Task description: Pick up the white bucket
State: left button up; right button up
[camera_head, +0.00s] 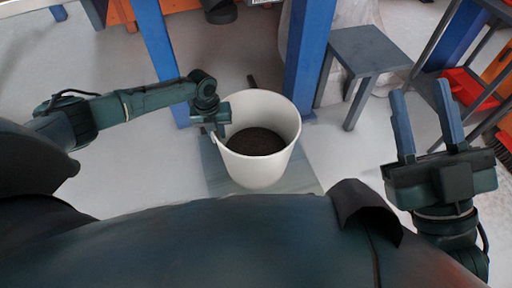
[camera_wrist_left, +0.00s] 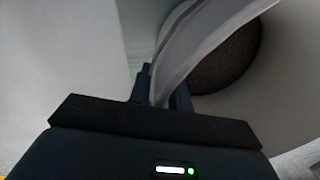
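The white bucket (camera_head: 267,172) stands upright in the middle of the head view, with dark granular material (camera_head: 255,141) inside. My left gripper (camera_head: 217,134) is at the bucket's left rim, and its fingers are largely hidden in the head view. In the left wrist view, the fingers (camera_wrist_left: 162,95) are close together on either side of the bucket's wall (camera_wrist_left: 190,45), with the wall filling the gap. My right gripper (camera_head: 424,117) is wide open and empty, well to the right of the bucket.
The bucket is on a grey slab (camera_head: 300,175) on the pale floor. Blue posts (camera_head: 310,55) (camera_head: 155,45) stand behind it. A grey stool (camera_head: 365,52) is behind to the right. A red tray (camera_head: 468,88) and a dark frame are at the far right. Floor is clear at left.

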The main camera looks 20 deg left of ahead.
pick_arm(q)
grip_shut()
dwell(1.0)
jog(key=shift+w+r, duration=0.15)
jog(key=shift+r, duration=0.05)
